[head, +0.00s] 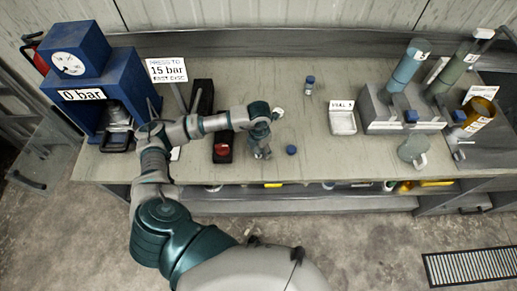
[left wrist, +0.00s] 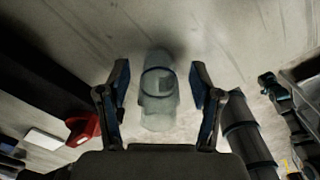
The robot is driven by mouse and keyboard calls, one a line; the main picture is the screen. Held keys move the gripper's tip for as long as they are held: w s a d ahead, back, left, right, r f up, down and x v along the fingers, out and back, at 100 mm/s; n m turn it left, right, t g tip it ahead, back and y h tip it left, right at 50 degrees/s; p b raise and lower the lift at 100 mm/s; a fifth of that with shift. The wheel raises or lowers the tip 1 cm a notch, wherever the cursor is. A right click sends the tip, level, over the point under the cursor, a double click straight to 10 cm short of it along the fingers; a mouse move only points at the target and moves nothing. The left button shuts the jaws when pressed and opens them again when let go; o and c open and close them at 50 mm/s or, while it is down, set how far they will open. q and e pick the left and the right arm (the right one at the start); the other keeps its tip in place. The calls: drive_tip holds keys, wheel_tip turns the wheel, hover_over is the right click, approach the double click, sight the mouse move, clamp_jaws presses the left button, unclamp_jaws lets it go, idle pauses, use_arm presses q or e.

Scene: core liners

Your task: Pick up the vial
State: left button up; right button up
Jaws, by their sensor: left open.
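A clear, pale vial (left wrist: 158,95) stands out between my two fingers in the left wrist view, with a gap on each side. My left gripper (left wrist: 159,100) is open around it, and the fingers do not appear to touch it. In the head view my left gripper (head: 262,153) points down over the bench, right of the red button, and hides most of what is beneath it. A small vial with a blue cap (head: 310,85) stands farther back on the bench. My right gripper is in neither view.
A red button (head: 222,149) on a dark box is left of my gripper. A white tray (head: 342,122) and a grey rack (head: 400,118) stand farther right. A blue press (head: 112,85) is at left.

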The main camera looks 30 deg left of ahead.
use_arm(q)
drive_tip(key=c, duration=0.8)
drive_tip(key=shift+a, duration=0.1)
drive_tip(key=c, duration=0.4)
drive_tip(key=shift+o, duration=0.2)
drive_tip(key=shift+r, duration=0.5)
drive_tip(key=shift+s+r+b, duration=0.15)
drive_tip(key=shift+r+b, duration=0.05)
drive_tip(key=shift+r, duration=0.45)
drive_tip(key=shift+s+r+b, duration=0.15)
drive_tip(key=shift+r+b, duration=0.05)
drive_tip(key=shift+r, duration=0.4)
drive_tip(key=s+d+p, duration=0.1)
drive_tip(key=s+d, duration=0.1)
drive_tip(key=s, duration=0.5)
drive_tip(key=s+d+r, duration=0.1)
drive_tip(key=s+d, duration=0.1)
drive_tip(key=s, duration=0.5)
drive_tip(key=shift+s+d+r+p, duration=0.3)
drive_tip(key=shift+s+p, duration=0.05)
drive_tip(key=shift+p, duration=0.05)
